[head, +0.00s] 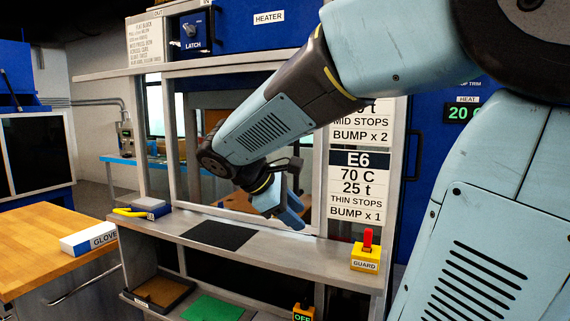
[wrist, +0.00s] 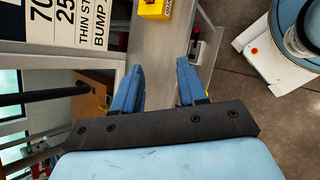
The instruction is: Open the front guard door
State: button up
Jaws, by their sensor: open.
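The front guard door appears as a pale metal frame (head: 172,125) above the bench ledge in the head view. The room behind shows through it. Its lower edge looks close to the ledge, and my arm hides much of its middle. I cannot tell whether a clear pane fills it. The yellow box also shows at the top of the wrist view (wrist: 153,8). My gripper (head: 290,212) is open and empty in front of the frame, left of the GUARD box; its two blue fingers (wrist: 160,70) are apart.
The grey ledge (head: 300,237) bears a dark mat (head: 219,235). A yellow-handled tool (head: 130,212) lies at its left end. A wooden table (head: 45,240) with a GLOVE box (head: 89,239) stands left.

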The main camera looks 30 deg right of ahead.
jog(key=w+a+r+n+h, duration=0.1)
jog(key=w+r+n+h, duration=0.3)
jog(key=w, duration=0.4)
jog(key=w+a+r+n+h, duration=0.25)
jog(key=w+n+h, duration=0.25)
jog(key=w, duration=0.3)
send_over(295, 190)
jog(key=shift+w+d+r+t, duration=0.1)
jog(key=shift+w+d+t, duration=0.15)
jog(key=shift+d+t, duration=0.15)
jog(key=shift+a, duration=0.1)
grip_shut()
jog(key=shift+a, duration=0.1)
